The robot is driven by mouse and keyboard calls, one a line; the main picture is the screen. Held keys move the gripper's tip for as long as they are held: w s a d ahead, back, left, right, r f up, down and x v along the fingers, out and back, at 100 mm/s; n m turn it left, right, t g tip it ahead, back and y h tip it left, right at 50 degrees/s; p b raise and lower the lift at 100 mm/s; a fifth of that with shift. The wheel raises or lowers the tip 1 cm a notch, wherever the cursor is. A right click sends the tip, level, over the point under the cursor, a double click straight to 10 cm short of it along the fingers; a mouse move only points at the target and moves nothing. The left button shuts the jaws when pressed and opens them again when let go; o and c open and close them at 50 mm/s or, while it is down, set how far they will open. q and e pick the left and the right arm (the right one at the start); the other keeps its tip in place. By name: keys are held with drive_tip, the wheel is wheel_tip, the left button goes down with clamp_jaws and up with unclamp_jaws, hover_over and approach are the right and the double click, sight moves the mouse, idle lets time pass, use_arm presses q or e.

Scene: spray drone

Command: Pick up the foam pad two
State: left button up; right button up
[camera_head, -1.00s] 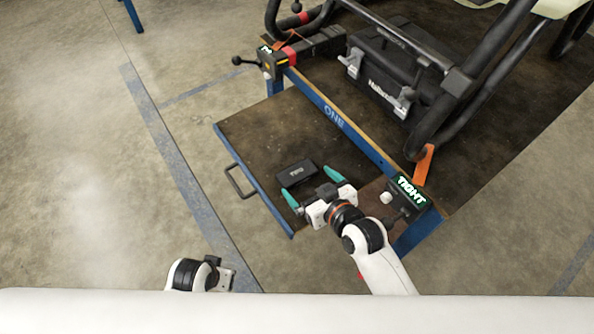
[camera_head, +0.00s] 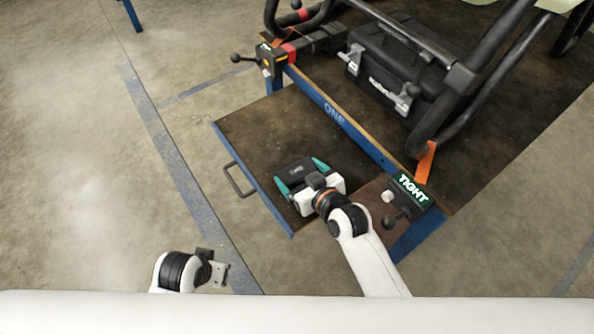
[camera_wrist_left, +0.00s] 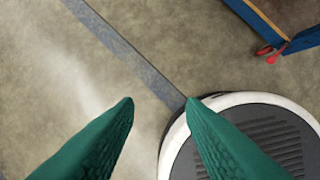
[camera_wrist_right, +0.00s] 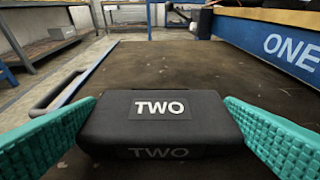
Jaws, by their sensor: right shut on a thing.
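Foam pad two is a black block (camera_head: 294,170) with a white "TWO" label, in the open drawer of the blue bench. In the right wrist view the foam pad (camera_wrist_right: 160,125) fills the space between two teal fingers, which meet its left and right ends. My right gripper (camera_head: 302,172) is shut on the pad, low over the drawer floor; I cannot tell if the pad is clear of it. My left gripper (camera_wrist_left: 160,102) is open and empty over the bare floor; its fingers are hidden in the head view.
The drawer (camera_head: 252,132) has a handle (camera_head: 238,180) on its left front. A vise (camera_head: 272,60) and a "TIGHT" sign (camera_head: 412,188) sit at the bench edge. A black case (camera_head: 385,75) and black tubes stand on the bench top. The floor at left is clear.

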sight(301, 176)
drive_tip(key=shift+r, duration=0.25)
wheel_tip(301, 176, up, 9)
drive_tip(key=p, duration=0.3)
use_arm(q)
wheel_tip(301, 176, down, 11)
drive_tip(key=s, duration=0.2)
drive_tip(key=shift+s+g, duration=0.15)
drive_tip(key=shift+g, duration=0.15)
use_arm(e)
drive_tip(key=shift+r, duration=0.25)
use_arm(q)
drive_tip(key=shift+f, duration=0.1)
